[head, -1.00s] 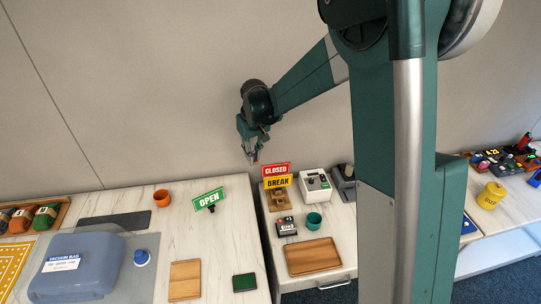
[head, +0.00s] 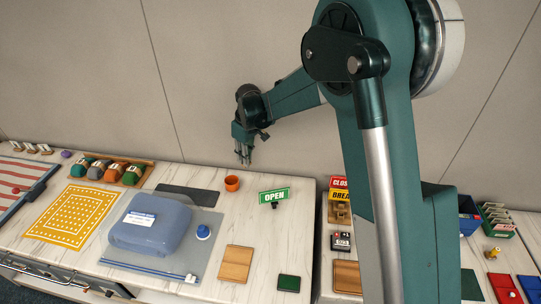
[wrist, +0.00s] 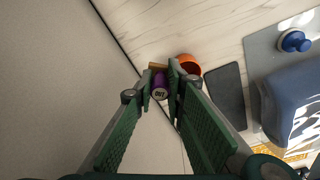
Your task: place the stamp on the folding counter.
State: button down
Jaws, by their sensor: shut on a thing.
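My gripper (head: 243,156) hangs in the air near the back wall, above the rear of the pale marbled counter (head: 235,217). In the wrist view my gripper (wrist: 161,88) is shut on a purple stamp (wrist: 160,84) with a round end marked "OUT" and a tan part at its far side. In the head view the stamp is too small to make out. The marbled counter also shows below the fingers in the wrist view (wrist: 180,25). I cannot tell for sure which surface is the folding counter.
An orange cup (head: 232,183) stands close under my gripper. A dark mat (head: 187,194), a blue-grey vacuum bag (head: 150,222), an OPEN sign (head: 273,195), a wooden tray (head: 236,263) and a green pad (head: 289,283) occupy the counter. Bare counter lies between cup and tray.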

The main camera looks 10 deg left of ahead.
jog(key=s+a+f+n, duration=0.1)
jog(key=s+a+n, duration=0.1)
jog(key=a, duration=0.6)
jog(key=s+a+f+n, duration=0.1)
jog(key=s+a+n, duration=0.2)
jog(key=a, duration=0.5)
jog(key=s+a+f+n+g+p, duration=0.1)
jog(key=s+a, duration=0.3)
jog(key=a, duration=0.4)
jog(key=shift+s+a+f+n, duration=0.2)
jog(key=shift+a+f+n, duration=0.05)
jog(key=shift+n, duration=0.65)
jog(key=shift+f, duration=0.2)
jog(key=shift+f+b, duration=0.65)
jog(key=shift+f, duration=2.55)
jog(key=shift+f, duration=0.4)
jog(key=c, duration=2.3)
grip_release()
jog(key=shift+o, duration=0.2)
jog(key=shift+r, duration=0.2)
notch_tip(320, 180, up, 12)
jog(key=d, duration=0.1)
jog(key=shift+d+f, duration=0.2)
jog(key=shift+d, duration=0.1)
